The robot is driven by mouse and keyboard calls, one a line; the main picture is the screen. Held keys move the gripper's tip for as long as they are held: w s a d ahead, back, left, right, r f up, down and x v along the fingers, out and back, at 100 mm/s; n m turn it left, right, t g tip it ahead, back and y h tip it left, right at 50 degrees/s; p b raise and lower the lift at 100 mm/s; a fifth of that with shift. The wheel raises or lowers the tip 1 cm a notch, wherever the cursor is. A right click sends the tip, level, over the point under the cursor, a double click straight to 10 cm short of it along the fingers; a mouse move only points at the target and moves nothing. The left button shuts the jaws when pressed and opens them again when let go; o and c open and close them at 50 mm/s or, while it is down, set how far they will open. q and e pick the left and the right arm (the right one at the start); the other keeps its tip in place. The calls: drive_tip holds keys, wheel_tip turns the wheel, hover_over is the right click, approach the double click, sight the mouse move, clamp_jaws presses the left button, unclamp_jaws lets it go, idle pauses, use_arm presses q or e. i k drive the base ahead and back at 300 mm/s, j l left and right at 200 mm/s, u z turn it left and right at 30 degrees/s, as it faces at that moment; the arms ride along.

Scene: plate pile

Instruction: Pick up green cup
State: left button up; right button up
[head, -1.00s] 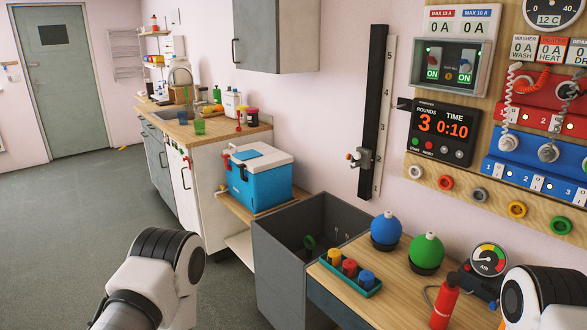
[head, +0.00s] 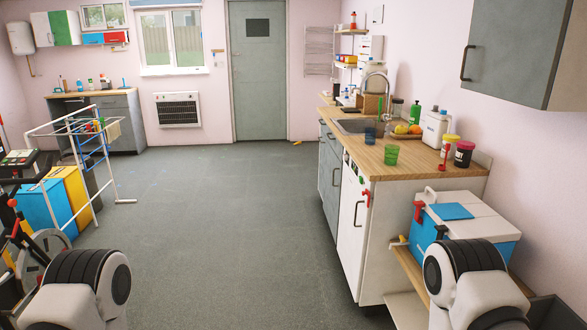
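The green cup (head: 391,154) stands upright on the wooden counter (head: 420,168), near its front left edge. A blue cup (head: 370,136) stands a little behind it, closer to the sink. Only upper links of my two arms show at the bottom of the head view, one at the left and one at the right. Both of my grippers are out of view, well away from the green cup.
A sink (head: 355,125) with a tall tap lies behind the cups. Jars and a white jug (head: 435,130) stand right of them. A blue and white cooler (head: 465,225) sits in front of the counter's near end. The grey floor (head: 230,220) ahead is clear. A drying rack (head: 95,150) stands left.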

sight(391, 152)
drive_tip(key=i+j+z, duration=0.1)
drive_tip(key=i+z, duration=0.2)
drive_tip(key=i, duration=0.25)
drive_tip(key=i+j+z, duration=0.3)
drive_tip(key=i, duration=0.25)
drive_tip(key=i+j+z, duration=0.25)
drive_tip(key=i, duration=0.25)
